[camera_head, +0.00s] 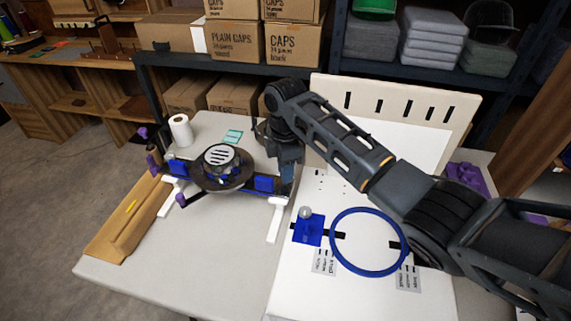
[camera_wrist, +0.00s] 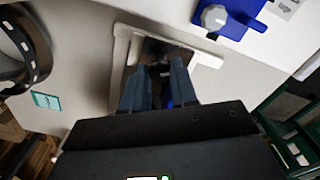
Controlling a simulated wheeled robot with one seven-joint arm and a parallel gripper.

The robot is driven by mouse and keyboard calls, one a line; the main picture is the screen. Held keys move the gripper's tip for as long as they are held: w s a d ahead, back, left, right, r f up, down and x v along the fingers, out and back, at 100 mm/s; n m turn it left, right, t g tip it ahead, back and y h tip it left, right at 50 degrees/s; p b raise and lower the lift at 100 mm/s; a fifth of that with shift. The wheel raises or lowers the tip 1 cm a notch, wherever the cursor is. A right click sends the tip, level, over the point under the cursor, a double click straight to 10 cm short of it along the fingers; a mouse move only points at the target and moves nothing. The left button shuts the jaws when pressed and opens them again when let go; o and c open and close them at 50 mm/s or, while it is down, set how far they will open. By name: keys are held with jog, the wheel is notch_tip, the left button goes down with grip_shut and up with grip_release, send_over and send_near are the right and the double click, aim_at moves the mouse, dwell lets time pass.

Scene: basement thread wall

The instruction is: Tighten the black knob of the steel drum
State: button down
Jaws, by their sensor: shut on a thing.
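The steel drum (camera_head: 221,157) is a round, dark-rimmed thing with a slotted silver top. It sits in a stand with blue clamps and white feet on the table. Part of its dark ring (camera_wrist: 38,50) shows at the left of the wrist view. My gripper (camera_head: 287,178) points down at the right end of this stand. In the wrist view my gripper (camera_wrist: 160,72) has its two fingers close together on a small dark piece, apparently the black knob (camera_wrist: 158,67). The fingers mostly hide the knob, and its turn cannot be seen.
A blue block with a grey knob (camera_head: 306,213) and a blue ring (camera_head: 334,255) stand on a white board to the right. A slotted panel (camera_head: 335,92) rises behind my arm.

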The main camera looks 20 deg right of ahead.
jog(key=m+p, duration=0.3)
jog(key=m, duration=0.2)
jog(key=shift+r, duration=0.1)
dwell(0.5)
jog(key=c, duration=0.9)
grip_release()
jog(key=shift+w+r, duration=0.1)
jog(key=shift+r, duration=3.75)
jog(key=shift+a, duration=0.1)
